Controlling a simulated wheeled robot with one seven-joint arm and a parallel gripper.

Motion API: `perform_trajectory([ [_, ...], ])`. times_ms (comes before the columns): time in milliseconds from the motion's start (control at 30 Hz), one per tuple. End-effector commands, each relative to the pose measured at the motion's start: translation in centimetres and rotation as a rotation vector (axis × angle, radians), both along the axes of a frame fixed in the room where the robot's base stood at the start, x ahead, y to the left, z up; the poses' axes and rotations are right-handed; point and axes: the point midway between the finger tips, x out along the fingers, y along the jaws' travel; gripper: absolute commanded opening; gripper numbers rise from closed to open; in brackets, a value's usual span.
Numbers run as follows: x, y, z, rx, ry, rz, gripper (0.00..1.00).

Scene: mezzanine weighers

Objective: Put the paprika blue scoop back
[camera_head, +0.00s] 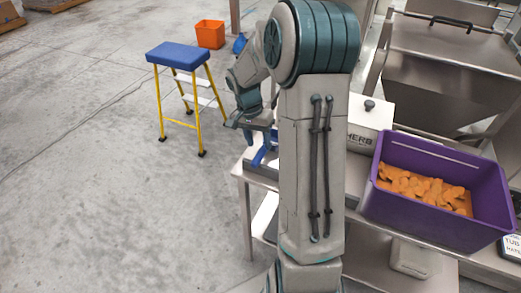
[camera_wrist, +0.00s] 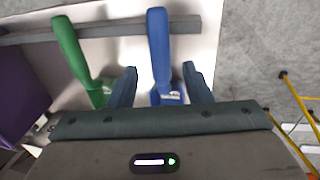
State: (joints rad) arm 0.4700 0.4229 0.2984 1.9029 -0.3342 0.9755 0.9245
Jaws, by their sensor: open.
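A blue scoop (camera_wrist: 159,45) with a small white label shows in the wrist view, its handle pointing up in the picture. It lies in line with the gap between the fingers of my gripper (camera_wrist: 160,68), with space on both sides. The fingers are apart and hold nothing; I cannot tell how far the scoop is beyond them. A green scoop (camera_wrist: 70,45) lies to the left, outside the fingers. In the head view, the blue scoop (camera_head: 264,154) is at the bench's left end, below my gripper (camera_head: 250,126) and partly hidden by my arm.
A grey bar (camera_wrist: 110,32) runs behind the scoops. A purple crate (camera_head: 425,222) of orange pieces stands on the bench (camera_head: 351,197), near a box marked HERB (camera_head: 366,120). A blue-topped step stool (camera_head: 179,55) and an orange bin (camera_head: 209,34) stand on open floor at left.

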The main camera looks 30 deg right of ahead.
Motion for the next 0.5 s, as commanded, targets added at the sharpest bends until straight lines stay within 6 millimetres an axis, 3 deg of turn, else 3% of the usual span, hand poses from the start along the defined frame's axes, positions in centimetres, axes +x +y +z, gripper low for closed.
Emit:
perform_trajectory([
  [200,0.7,0.6,4.5,0.000,-0.003,0.000,0.45],
  [500,0.5,1.4,7.4,0.000,-0.006,0.023,0.45],
])
